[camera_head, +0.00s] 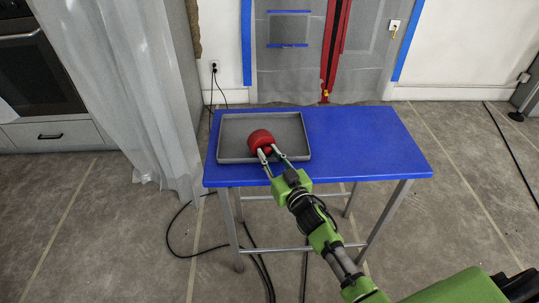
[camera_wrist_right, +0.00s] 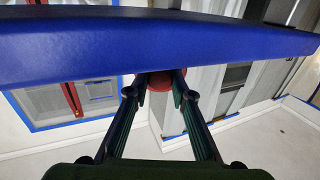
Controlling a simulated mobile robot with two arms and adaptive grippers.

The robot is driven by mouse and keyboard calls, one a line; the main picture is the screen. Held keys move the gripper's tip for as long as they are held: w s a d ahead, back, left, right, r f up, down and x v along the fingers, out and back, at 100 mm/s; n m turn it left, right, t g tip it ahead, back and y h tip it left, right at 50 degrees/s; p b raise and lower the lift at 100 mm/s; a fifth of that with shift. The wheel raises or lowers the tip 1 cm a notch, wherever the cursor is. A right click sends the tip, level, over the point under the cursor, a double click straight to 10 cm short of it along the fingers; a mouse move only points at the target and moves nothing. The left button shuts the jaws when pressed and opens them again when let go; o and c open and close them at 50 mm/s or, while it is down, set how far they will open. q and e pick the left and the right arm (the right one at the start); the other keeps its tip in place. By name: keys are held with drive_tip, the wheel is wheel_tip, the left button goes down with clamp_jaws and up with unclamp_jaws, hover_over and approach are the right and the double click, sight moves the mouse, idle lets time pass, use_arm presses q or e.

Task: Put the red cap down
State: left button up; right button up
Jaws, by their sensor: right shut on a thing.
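The red cap (camera_head: 261,138) is at my right gripper's fingertips, over the grey tray (camera_head: 233,127) in the head view. My right gripper (camera_head: 269,153) is shut on the cap, with its fingers on either side of the cap's near part. In the right wrist view the gripper (camera_wrist_right: 160,88) shows a small part of the red cap (camera_wrist_right: 159,82) between its fingertips; the blue table hides the rest. I cannot tell whether the cap touches the tray floor. My left gripper is not in view.
The tray lies on the left part of a blue table (camera_head: 365,140); the right part of the tabletop is clear. A translucent curtain (camera_head: 130,90) hangs left of the table. Black cables (camera_head: 180,240) lie on the floor beneath and beside it.

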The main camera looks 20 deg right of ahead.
drive_tip(key=o, duration=1)
drive_tip(key=shift+f, duration=0.15)
drive_tip(key=s, duration=0.4)
drive_tip(key=s+d, duration=0.1)
drive_tip(key=s, duration=0.7)
drive_tip(key=shift+d, duration=0.2)
